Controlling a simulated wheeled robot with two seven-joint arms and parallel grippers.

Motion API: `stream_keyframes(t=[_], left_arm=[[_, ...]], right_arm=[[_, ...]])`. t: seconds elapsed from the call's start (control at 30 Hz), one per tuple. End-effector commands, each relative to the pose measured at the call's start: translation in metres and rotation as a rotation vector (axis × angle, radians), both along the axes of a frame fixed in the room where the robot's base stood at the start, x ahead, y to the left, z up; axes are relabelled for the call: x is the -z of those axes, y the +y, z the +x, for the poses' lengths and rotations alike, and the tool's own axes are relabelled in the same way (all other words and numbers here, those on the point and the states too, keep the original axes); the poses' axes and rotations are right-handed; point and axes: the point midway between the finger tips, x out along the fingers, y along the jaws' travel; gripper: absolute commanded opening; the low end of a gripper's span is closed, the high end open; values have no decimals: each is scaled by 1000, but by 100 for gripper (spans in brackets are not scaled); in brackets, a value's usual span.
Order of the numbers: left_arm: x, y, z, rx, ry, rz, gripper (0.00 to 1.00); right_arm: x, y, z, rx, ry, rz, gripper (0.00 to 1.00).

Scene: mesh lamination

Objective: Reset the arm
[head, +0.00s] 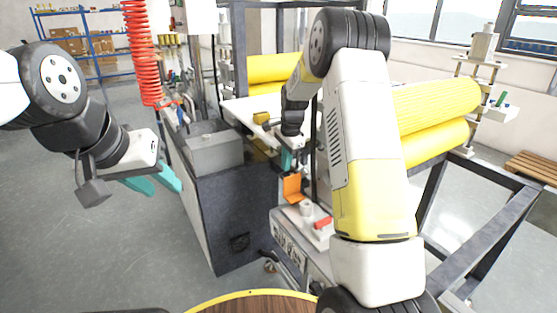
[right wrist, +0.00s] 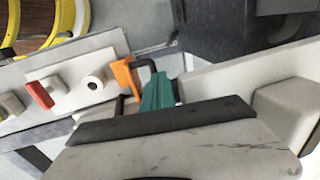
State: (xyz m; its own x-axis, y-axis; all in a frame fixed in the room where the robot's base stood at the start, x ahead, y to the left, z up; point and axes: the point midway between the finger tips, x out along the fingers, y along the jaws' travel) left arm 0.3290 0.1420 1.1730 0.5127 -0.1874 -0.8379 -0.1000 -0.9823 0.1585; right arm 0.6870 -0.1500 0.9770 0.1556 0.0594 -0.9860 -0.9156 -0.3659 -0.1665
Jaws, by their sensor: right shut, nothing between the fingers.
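My left gripper (head: 155,184) hangs in free air at the left of the head view, its two teal fingers apart and nothing between them. My right gripper (head: 287,160) is over the machine in the middle of the head view, with my right arm reaching across to it. Its teal fingers also show in the right wrist view (right wrist: 157,92), shut and empty. They are close to an orange bracket (head: 292,188) with a black hooked handle; the bracket also shows in the right wrist view (right wrist: 122,74). I cannot tell whether they touch.
A red block (right wrist: 40,94) and a white cylinder (right wrist: 94,83) sit on the machine ledge. Yellow rolls (head: 435,105) lie on a dark frame at the right. A grey cabinet (head: 236,225) stands in the middle. Open floor (head: 80,255) is at the left.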

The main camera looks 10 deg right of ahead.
Motion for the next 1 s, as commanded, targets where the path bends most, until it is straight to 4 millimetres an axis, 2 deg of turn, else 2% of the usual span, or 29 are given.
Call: stream_keyframes(t=[0.3,0.5,0.63,0.77,0.9,1.0], left_arm=[[0,0,0,0,0,0,36],[0,0,0,0,0,0,36],[0,0,0,0,0,0,36],[0,0,0,0,0,0,36],[0,0,0,0,0,0,36],[0,0,0,0,0,0,36]], right_arm=[[-51,-3,-7,0,-5,1,0],[-73,-4,-12,-5,-5,1,0],[-94,-5,-25,-54,-28,6,0],[-133,-7,-62,-184,-85,8,0],[-173,-6,-118,-374,-166,-7,0],[-195,-5,-160,-510,-227,-30,0]])
